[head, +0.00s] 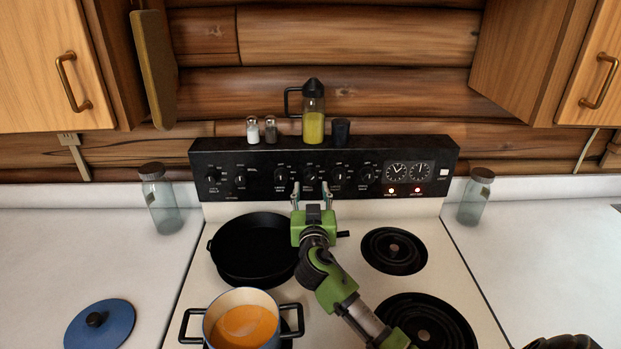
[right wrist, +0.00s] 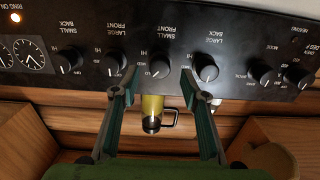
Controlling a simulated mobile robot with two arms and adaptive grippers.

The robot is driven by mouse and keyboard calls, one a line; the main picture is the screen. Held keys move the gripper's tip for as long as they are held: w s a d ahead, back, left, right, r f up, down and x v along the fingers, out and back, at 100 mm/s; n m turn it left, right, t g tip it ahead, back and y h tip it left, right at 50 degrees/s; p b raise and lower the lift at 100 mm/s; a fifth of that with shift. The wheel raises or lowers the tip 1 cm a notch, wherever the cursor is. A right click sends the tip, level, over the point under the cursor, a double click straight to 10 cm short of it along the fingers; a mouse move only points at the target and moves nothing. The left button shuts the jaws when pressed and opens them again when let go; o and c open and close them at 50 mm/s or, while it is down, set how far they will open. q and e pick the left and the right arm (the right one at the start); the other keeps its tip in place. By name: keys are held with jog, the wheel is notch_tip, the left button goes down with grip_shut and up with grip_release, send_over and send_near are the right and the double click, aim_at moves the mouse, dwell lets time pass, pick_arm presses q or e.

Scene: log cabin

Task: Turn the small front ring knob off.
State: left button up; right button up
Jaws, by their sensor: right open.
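In the right wrist view the fingertips (right wrist: 158,75) stand to either side of this knob, with a gap on each side. I cannot tell the knob's exact setting. My left gripper is not in view.
Neighbouring knobs (head: 281,175) (head: 338,175) sit close on both sides. An oil bottle (head: 314,120) and shakers stand on the panel top.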

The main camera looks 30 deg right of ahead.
aim_at(311, 181)
jog(key=shift+p+x, duration=0.45)
jog(key=shift+x, duration=1.75)
jog(key=c, duration=1.1)
